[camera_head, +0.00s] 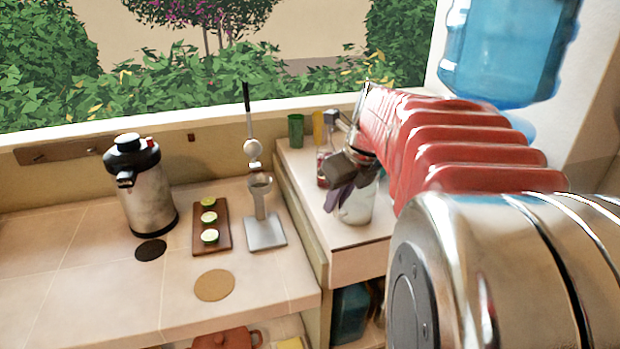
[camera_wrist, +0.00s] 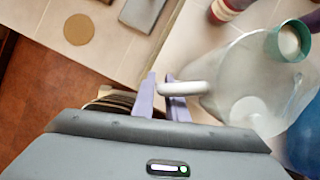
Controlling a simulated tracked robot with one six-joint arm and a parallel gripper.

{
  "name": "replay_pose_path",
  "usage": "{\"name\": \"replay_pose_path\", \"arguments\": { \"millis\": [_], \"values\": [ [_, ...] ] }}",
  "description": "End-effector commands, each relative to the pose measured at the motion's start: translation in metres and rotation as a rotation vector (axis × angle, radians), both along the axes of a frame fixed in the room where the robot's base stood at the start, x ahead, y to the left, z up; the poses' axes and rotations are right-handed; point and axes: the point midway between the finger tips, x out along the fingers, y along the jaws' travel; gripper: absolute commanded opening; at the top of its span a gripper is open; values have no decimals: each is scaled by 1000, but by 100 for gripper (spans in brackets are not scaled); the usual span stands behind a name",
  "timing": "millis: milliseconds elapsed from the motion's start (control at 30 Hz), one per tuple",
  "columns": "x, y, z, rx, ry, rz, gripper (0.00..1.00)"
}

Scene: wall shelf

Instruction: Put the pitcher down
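The clear pitcher (camera_head: 357,208) is at the right counter section in the head view, partly hidden by my gripper (camera_head: 342,188). In the wrist view the pitcher (camera_wrist: 240,85) fills the right side, and its pale handle (camera_wrist: 187,88) reaches left to the fingers. My gripper (camera_wrist: 162,92) has its two purple fingers close together, with the handle's outer end between them. It looks shut on the handle. The pitcher looks roughly upright. Whether its base touches the counter I cannot tell.
Green (camera_head: 295,130) and yellow (camera_head: 318,128) cups and a red can (camera_head: 322,170) stand near the pitcher. A blue water bottle (camera_head: 508,50) is at right. The left counter holds a steel dispenser (camera_head: 148,190), lime board (camera_head: 210,228), press (camera_head: 264,225) and round mat (camera_head: 214,285).

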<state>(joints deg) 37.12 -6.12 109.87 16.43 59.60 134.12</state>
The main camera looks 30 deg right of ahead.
Motion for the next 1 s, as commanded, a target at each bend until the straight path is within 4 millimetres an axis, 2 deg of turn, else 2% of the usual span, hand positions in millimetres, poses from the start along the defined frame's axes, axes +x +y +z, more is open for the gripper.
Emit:
{"name": "replay_pose_path", "arguments": {
  "millis": [167, 1000],
  "values": [
    [0, 0, 0, 0, 0, 0, 0],
    [0, 0, 3, 0, -1, 1, 0]
  ]
}}
